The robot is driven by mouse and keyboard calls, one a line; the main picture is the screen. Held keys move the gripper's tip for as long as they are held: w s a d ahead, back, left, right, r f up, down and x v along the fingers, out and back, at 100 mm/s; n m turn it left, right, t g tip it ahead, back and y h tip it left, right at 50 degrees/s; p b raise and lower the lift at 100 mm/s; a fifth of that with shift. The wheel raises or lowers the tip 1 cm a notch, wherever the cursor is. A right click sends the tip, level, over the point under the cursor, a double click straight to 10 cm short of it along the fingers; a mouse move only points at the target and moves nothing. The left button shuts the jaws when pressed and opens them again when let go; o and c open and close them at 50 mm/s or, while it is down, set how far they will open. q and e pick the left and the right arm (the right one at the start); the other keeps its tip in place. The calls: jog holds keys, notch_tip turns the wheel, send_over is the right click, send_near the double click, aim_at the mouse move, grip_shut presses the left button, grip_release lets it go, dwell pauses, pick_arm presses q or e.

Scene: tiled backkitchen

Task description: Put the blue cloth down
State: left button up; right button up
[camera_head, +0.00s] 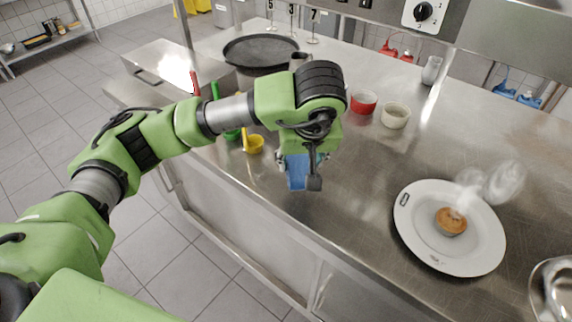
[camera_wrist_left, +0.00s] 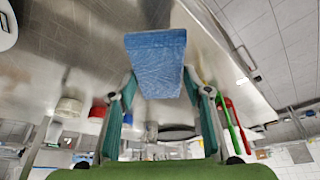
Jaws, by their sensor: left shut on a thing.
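The blue cloth (camera_head: 297,174) hangs below my left gripper (camera_head: 303,160), over the front part of the steel counter. In the left wrist view the cloth (camera_wrist_left: 156,58) is a folded blue piece between the two fingers of the left gripper (camera_wrist_left: 160,85). The left gripper is shut on it. My wrist hides part of the cloth in the head view. I cannot tell whether the cloth touches the counter. My right gripper is not in view.
A white plate (camera_head: 417,246) with a small pastry (camera_head: 451,221) stands at the right. Red (camera_head: 363,102) and cream (camera_head: 395,116) bowls stand behind my gripper; a yellow spoon-like utensil (camera_head: 255,144) lies left. A dark round pan (camera_head: 260,51) is farther back. The counter (camera_head: 355,190) before the plate is clear.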

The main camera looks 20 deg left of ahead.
aim_at(290, 159)
pick_arm(q)
jog(key=w+a+f+p, duration=0.1)
jog(key=w+a+f, duration=0.1)
jog(key=w+a+f+p, duration=0.1)
jog(key=w+a+f, duration=0.1)
jog(key=f, duration=0.1)
jog(key=shift+w, duration=0.3)
jog(key=shift+w+a+f, duration=0.1)
jog(key=shift+w+f, duration=0.25)
jog(key=shift+f, duration=0.2)
jog(key=p+x, duration=0.2)
jog(key=x, duration=0.1)
jog(key=shift+s, duration=0.35)
jog(key=shift+f, duration=0.75)
jog(key=o, duration=1)
jog(key=shift+r, duration=0.1)
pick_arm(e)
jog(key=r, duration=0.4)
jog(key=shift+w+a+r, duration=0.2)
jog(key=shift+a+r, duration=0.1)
